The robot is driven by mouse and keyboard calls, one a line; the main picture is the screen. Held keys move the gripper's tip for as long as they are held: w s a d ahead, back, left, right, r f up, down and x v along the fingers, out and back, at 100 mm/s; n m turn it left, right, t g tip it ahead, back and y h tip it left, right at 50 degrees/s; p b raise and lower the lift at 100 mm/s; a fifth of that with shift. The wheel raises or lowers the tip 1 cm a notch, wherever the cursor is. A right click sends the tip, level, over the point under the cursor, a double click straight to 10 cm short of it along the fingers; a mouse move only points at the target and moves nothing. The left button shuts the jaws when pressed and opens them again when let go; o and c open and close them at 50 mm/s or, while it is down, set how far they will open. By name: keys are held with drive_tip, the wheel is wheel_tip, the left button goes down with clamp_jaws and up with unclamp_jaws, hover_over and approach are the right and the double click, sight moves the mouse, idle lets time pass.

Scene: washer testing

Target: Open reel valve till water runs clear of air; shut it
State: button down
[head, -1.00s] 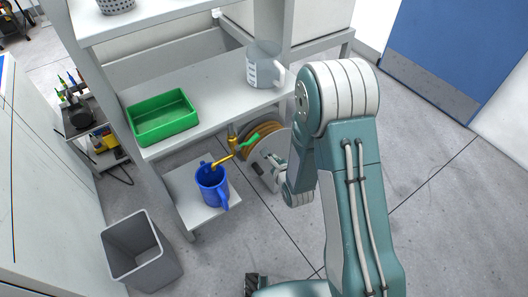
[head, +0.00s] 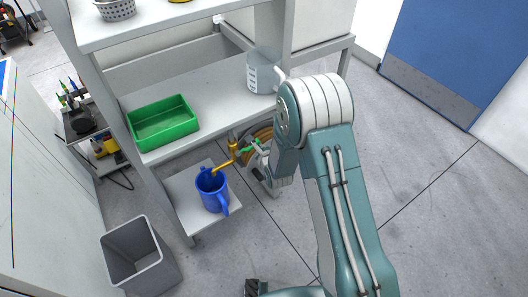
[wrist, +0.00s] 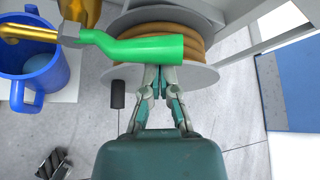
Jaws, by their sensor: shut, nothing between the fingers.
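The reel valve is a brass body (head: 234,150) with a green lever (head: 251,145) at the reel's left side. In the wrist view the green lever (wrist: 150,50) lies across the picture, pointing right. My gripper (wrist: 160,70) is shut and empty, its fingertips right at the lever's lower edge; whether they touch I cannot tell. In the head view my gripper (head: 257,150) is just right of the lever. A brass spout (wrist: 28,33) reaches over a blue jug (wrist: 40,82), which stands on the low shelf in the head view (head: 211,188). I see no water flowing.
The hose reel (wrist: 198,76) is behind the lever, with a dark crank knob (wrist: 118,95) below left. A green tray (head: 163,122) and a clear measuring jug (head: 262,78) stand on the shelf above. A grey bin (head: 140,252) is at lower left. Floor on the right is free.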

drive_tip(key=shift+s+a+r+n+t+h, duration=0.1)
drive_tip(key=shift+a+r+n+t+h, duration=0.15)
drive_tip(key=shift+r+n+h, duration=0.2)
idle(0.7)
drive_tip(key=a+r+n+t, duration=0.1)
drive_tip(key=s+r+n+t+h, duration=0.1)
drive_tip(key=n, duration=0.1)
drive_tip(key=s+a+r+n+t, duration=0.1)
drive_tip(key=n, duration=0.1)
drive_tip(key=shift+a+r+t+h, duration=0.25)
drive_tip(key=shift+a+r+h, duration=0.1)
idle(0.3)
idle(0.7)
